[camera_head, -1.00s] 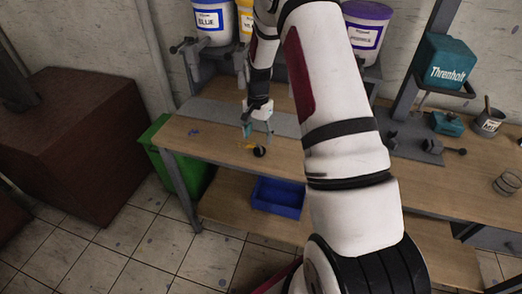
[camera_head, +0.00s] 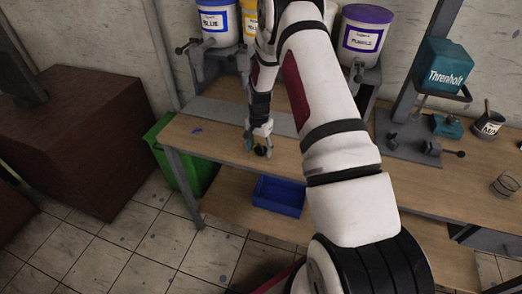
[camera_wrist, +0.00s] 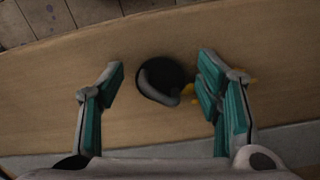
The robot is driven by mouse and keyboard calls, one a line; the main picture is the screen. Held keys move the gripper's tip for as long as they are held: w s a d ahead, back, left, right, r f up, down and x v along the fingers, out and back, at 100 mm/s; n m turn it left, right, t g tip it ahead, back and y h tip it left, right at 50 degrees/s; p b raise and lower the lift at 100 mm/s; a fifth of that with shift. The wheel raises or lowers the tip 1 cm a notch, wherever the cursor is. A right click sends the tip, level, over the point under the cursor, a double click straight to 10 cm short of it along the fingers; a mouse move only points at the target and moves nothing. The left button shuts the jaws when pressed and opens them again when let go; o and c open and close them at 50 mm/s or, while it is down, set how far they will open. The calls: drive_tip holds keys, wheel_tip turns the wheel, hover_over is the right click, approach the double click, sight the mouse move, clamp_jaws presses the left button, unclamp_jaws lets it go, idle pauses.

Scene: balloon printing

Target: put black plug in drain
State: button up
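The black plug (camera_wrist: 163,76), a round black disc with a grey curved handle, lies on the wooden table top. In the head view the plug (camera_head: 263,151) is a small dark spot near the table's front edge. My gripper (camera_wrist: 160,85) is open, with its teal-padded fingers on either side of the plug; neither finger clearly touches it. In the head view my gripper (camera_head: 258,147) is low over the table around the plug. I cannot make out the drain in either view.
Small yellow bits (camera_wrist: 188,89) lie beside the plug. A blue bin (camera_head: 278,196) sits on the lower shelf and a green bin (camera_head: 180,165) stands left of the table. Paint buckets (camera_head: 217,22) line the back. A teal Threnholt box (camera_head: 446,66) is at right.

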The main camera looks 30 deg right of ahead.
drive_tip(key=c, duration=1.1)
drive_tip(key=shift+r, duration=0.2)
drive_tip(key=shift+c, duration=0.2)
